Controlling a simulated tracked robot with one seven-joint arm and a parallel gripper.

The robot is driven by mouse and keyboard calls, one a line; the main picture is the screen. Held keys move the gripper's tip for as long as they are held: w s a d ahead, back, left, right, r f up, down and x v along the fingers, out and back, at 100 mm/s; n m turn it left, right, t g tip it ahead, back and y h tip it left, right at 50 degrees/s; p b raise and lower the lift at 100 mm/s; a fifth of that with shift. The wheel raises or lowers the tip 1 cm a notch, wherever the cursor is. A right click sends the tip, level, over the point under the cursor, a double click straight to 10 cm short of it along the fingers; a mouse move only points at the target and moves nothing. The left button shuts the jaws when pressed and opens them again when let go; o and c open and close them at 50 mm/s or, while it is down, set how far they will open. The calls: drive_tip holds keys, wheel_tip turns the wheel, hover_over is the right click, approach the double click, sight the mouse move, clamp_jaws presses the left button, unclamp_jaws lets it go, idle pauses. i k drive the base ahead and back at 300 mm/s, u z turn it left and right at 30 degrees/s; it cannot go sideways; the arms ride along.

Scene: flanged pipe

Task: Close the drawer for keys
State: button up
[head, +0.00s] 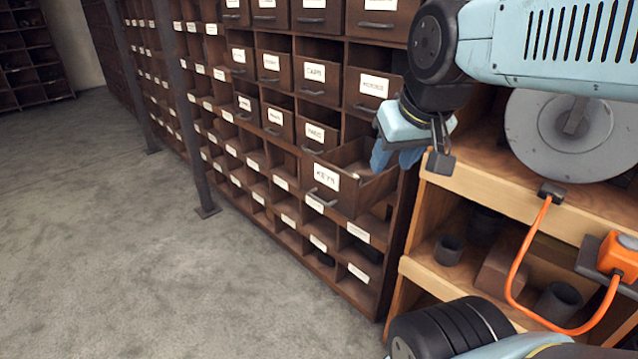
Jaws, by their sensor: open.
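The drawer for keys (338,190) is a brown wooden drawer with a white label reading "KEYS" and a dark handle (321,200) low on its front. It is pulled out from the cabinet (398,237), so its open top and inside show. My gripper (396,160) is pale blue and hangs from my arm at the upper right. It is open, at the right rear of the drawer, near its right side wall. Whether it touches the drawer I cannot tell. No object shows between the fingers.
Other labelled drawers sit in the cabinet above and left of the keys drawer; open cubbies lie below. A wooden shelf (480,182) with a grey disc (545,130), an orange cable (515,268) and dark cups stands at right. A dark post (184,100) stands at left. The grey floor at left is clear.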

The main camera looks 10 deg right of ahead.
sight(327, 178)
drive_tip(key=z, duration=0.05)
drive_tip(key=i, duration=0.5)
drive_tip(key=u, duration=1)
drive_tip(key=k, duration=1.15)
drive_tip(key=z, duration=0.55)
drive_tip(key=i, duration=0.9)
drive_tip(key=z, duration=0.05)
